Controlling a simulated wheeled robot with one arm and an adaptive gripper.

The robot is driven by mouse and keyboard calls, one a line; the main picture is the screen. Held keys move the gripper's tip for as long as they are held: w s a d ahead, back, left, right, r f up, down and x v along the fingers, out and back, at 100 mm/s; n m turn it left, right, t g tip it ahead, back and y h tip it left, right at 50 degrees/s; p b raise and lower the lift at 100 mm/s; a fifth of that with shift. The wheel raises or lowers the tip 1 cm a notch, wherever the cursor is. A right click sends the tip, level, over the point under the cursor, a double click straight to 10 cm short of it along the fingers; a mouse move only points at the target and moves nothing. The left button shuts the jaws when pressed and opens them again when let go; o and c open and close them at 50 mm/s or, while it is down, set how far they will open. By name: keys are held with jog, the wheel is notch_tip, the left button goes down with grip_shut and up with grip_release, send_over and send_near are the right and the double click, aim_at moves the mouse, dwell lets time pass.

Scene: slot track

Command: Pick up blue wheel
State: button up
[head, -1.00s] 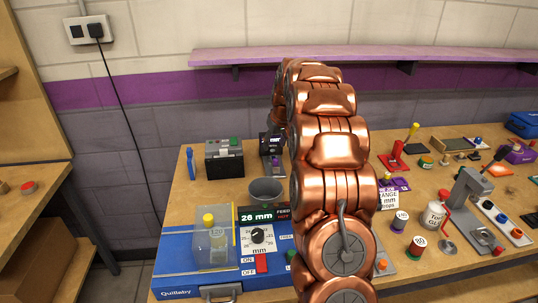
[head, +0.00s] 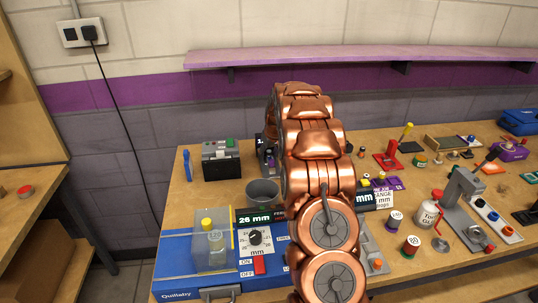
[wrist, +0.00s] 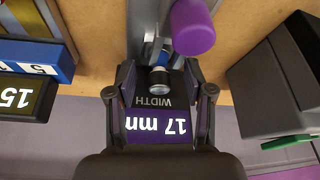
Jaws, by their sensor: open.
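In the wrist view my gripper (wrist: 159,94) is open, with one dark fingertip on each side of a small round part (wrist: 160,80). This part has a dark body and a pale bluish-silver face, and may be the blue wheel; its colour is not clear. It sits on a grey device with a purple knob (wrist: 193,28), just beyond the fingertips. The device's purple display (wrist: 155,122) reads 17 mm WIDTH, upside down. In the head view the device (head: 266,150) is partly hidden by my copper arm, and my gripper is out of sight behind the arm.
A black box with a green button (head: 221,158) stands left of the device, and a grey cup (head: 263,192) in front. The blue machine (head: 185,275) with a clear cover is at the front left. Bottles, spools and tools crowd the bench's right side. A purple shelf (head: 360,61) runs behind.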

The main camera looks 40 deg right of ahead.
jog(key=shift+f, duration=0.15)
grip_shut()
dwell(0.4)
